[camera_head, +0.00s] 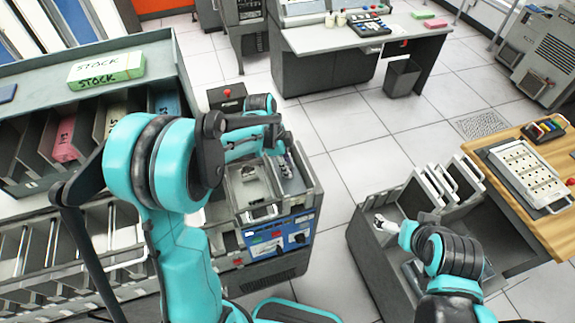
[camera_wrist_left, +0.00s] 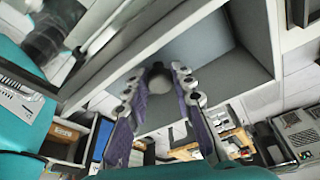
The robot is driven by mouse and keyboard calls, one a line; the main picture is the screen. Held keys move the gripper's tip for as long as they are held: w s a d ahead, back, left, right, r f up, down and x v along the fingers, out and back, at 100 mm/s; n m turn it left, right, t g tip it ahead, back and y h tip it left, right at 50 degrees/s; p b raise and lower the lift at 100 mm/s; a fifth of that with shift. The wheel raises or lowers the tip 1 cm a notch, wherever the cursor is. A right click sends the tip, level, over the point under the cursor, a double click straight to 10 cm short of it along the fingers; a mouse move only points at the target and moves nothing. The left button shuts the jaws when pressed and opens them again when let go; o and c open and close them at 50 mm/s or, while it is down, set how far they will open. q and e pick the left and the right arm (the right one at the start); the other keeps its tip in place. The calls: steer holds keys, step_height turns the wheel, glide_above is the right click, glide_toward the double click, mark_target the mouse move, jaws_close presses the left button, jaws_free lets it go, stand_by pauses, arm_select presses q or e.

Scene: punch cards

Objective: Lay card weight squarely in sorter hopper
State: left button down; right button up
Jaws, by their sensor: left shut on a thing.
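The sorter (camera_head: 278,240) stands left of centre in the head view, with a grey open-topped hopper (camera_head: 314,190) on top. My left gripper (camera_head: 287,168) points down over the hopper's right bay, partly hidden behind its own arm. In the left wrist view its purple fingers (camera_wrist_left: 168,72) are closed around a small, dark grey rounded piece (camera_wrist_left: 158,88), which seems to be the knob of the card weight. The rest of the weight cannot be made out. Grey hopper walls show close beyond the fingertips. My right gripper (camera_head: 382,223) is small, over the grey cart, its jaws unclear.
A shelf unit with a green STOCK card block (camera_head: 106,70) and card slots stands left. A grey cart (camera_head: 365,262) with upright card trays (camera_head: 440,185) is at right, beside a wooden desk (camera_head: 550,155). Tiled floor (camera_head: 350,130) between sorter and cart is clear.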

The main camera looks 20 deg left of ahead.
mark_target(277, 172)
arm_select(q)
steer(key=shift+f, duration=0.55)
steer(key=c, duration=1.2)
jaws_free()
steer(key=shift+r, duration=0.15)
steer(key=v, duration=1.1)
steer(key=shift+r, duration=0.4)
steer(key=shift+a, duration=0.1)
